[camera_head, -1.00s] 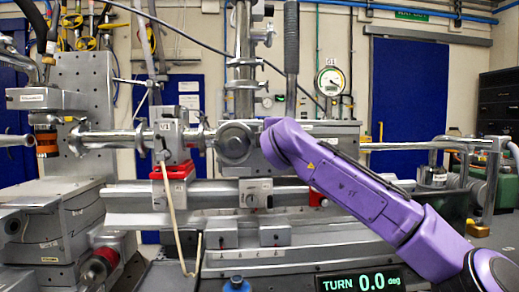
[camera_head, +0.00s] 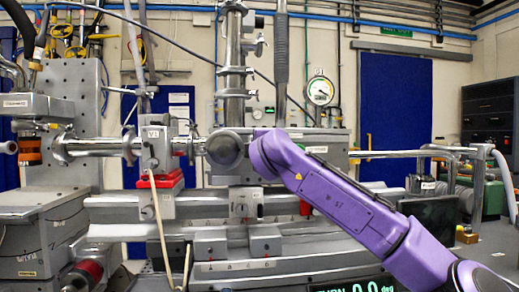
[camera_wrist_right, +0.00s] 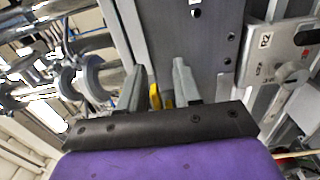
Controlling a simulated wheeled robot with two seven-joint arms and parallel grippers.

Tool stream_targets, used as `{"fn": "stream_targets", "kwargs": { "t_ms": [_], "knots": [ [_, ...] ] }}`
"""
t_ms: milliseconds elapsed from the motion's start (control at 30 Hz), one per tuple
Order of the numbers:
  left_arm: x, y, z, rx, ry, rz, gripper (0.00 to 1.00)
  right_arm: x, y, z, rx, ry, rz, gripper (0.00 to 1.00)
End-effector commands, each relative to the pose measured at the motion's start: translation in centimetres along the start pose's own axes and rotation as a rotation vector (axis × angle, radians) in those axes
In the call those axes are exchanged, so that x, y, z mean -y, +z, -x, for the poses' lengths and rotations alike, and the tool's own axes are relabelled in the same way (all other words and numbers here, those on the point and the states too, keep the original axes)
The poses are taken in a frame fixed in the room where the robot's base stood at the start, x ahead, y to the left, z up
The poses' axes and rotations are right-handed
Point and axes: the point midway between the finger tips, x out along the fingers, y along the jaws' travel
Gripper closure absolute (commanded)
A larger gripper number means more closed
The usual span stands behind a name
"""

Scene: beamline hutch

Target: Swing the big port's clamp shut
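The vacuum hardware stands mid-picture in the head view. A round grey port cover (camera_head: 225,147) faces me, and a vertical pipe (camera_head: 235,75) with flanges and clamp fittings (camera_head: 252,45) rises behind it. I cannot tell which fitting is the big port's clamp or whether it is open. My right arm, purple, reaches in from the right and ends beside the round cover; its gripper is hidden there. In the right wrist view my right gripper (camera_wrist_right: 158,88) has its two fingers apart, with yellow bits visible between them. Round metal flanges (camera_wrist_right: 90,78) lie left of the fingers. My left gripper is not visible.
A horizontal beam pipe (camera_head: 105,147) with a V1 valve (camera_head: 155,140) on a red block (camera_head: 160,180) runs left of the cover. A pale cable hangs in front. A grey plate (camera_wrist_right: 278,55) marked R2 is close on the right in the wrist view.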

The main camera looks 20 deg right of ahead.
Motion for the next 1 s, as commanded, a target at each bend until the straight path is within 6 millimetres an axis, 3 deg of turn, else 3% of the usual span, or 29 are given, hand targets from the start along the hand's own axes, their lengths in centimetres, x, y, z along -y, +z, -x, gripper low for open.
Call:
{"fn": "stream_targets", "kwargs": {
  "t_ms": [167, 400, 533, 1000],
  "knots": [
    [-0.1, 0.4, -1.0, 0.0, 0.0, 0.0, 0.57, 0.2, 0.0, 1.8, -0.002, 0.003, 0.0, 0.67],
    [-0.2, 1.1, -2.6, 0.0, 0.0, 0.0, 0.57, 0.3, -0.1, 7.5, -0.003, 0.003, 0.002, 0.67],
    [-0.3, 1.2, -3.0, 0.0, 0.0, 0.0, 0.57, 0.2, -0.2, 9.6, -0.003, 0.001, 0.002, 0.67],
    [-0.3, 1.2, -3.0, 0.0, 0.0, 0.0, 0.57, 0.1, -0.2, 10.3, -0.002, -0.002, 0.001, 0.67]
  ]
}}
